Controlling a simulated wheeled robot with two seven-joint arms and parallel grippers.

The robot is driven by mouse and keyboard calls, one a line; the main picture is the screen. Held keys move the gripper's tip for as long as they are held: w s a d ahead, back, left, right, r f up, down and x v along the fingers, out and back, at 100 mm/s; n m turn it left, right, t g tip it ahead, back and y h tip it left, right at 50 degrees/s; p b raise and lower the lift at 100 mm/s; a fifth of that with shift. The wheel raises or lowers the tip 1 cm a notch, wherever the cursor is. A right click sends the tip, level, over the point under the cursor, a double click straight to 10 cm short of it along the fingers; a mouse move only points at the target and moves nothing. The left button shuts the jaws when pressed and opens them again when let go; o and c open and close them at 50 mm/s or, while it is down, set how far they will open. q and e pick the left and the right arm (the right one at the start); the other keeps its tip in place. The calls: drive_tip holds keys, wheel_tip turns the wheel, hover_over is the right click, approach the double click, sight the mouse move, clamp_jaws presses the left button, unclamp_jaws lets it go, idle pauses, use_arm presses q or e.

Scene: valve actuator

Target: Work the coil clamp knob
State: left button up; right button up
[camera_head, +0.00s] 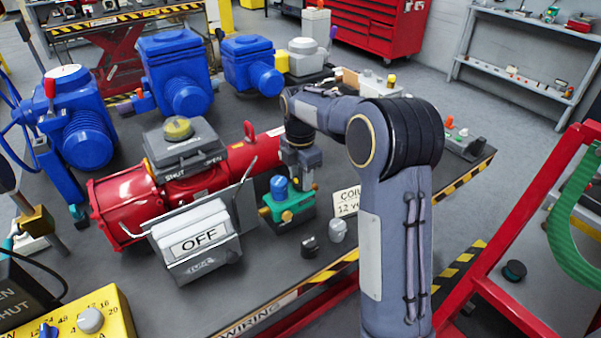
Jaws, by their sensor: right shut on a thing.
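A small green valve block (287,213) with a blue top (279,186) and brass-coloured side fittings stands on the dark bench. My right gripper (304,186) points down just behind and to the right of the blue top. Its fingers are shut on a small part at the block, which looks like the coil clamp knob; the fingers largely hide it. A bit of orange shows beside the fingertips. A "COIL" card (346,202) stands to the right, partly covered by my right arm. My left gripper is not in view.
A red cylinder actuator (120,199) lies left of the block, with a grey "OFF" box (197,240) before it. Two small cylinders, black (309,246) and grey (338,231), stand in front. Blue actuators (180,75) fill the back. A red frame (520,235) stands at right.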

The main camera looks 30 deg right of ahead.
drive_tip(key=m+p, duration=0.1)
drive_tip(key=m, duration=0.2)
drive_tip(key=shift+r+m, duration=0.1)
drive_tip(key=shift+m, duration=0.2)
drive_tip(key=m+p, duration=0.1)
drive_tip(key=m, duration=0.2)
drive_tip(key=shift+m, duration=0.3)
drive_tip(key=m+p, duration=0.1)
drive_tip(key=m, duration=0.2)
drive_tip(key=shift+m, duration=0.4)
drive_tip(key=m, duration=0.3)
drive_tip(key=shift+m+p, duration=0.3)
drive_tip(key=shift+p, duration=0.05)
drive_tip(key=m, duration=0.3)
drive_tip(key=shift+m+p, duration=0.3)
drive_tip(key=m, duration=0.4)
drive_tip(key=shift+m+p, duration=0.3)
drive_tip(key=m, duration=0.3)
drive_tip(key=shift+m+p, duration=0.55)
drive_tip(key=shift+m, duration=1.45)
